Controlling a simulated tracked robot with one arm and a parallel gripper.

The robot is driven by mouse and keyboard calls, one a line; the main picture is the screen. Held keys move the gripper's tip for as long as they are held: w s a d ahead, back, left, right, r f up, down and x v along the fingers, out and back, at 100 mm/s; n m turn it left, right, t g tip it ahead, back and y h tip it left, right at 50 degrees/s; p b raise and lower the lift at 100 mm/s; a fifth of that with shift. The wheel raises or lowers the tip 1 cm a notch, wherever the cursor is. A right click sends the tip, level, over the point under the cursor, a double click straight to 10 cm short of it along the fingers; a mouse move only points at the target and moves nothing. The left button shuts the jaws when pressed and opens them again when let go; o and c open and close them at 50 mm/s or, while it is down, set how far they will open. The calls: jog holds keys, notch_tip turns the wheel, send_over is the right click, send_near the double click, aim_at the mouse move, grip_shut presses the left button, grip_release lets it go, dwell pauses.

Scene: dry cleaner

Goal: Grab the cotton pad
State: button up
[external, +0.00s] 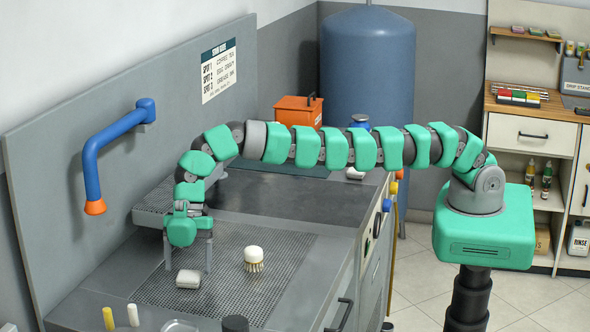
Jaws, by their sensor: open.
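A small pale, rounded block that looks like the cotton pad (188,279) lies on the perforated grey work surface, in the lower left of the external view. My gripper (188,267) points down directly above it. Its two grey fingers are spread wide, and nothing is held between them. In the picture the pad shows just below and between the fingertips; I cannot tell the exact height gap or depth. A similar pale block (355,173) lies farther back on the bench.
A round white-topped brush (254,259) stands right of my gripper. A blue pipe with an orange nozzle (95,207) juts from the back panel. An orange box (297,112) sits behind.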

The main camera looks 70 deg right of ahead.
aim_at(189, 273)
jog(key=shift+x, duration=1.05)
jog(key=shift+d, duration=0.1)
jog(key=c, duration=1)
jog(key=shift+c, duration=0.2)
jog(key=shift+r, duration=0.1)
jog(key=shift+r+p, duration=0.55)
jog(key=shift+r, duration=0.55)
notch_tip(189, 273, up, 8)
jog(key=p, duration=0.8)
jog(key=shift+f, duration=0.2)
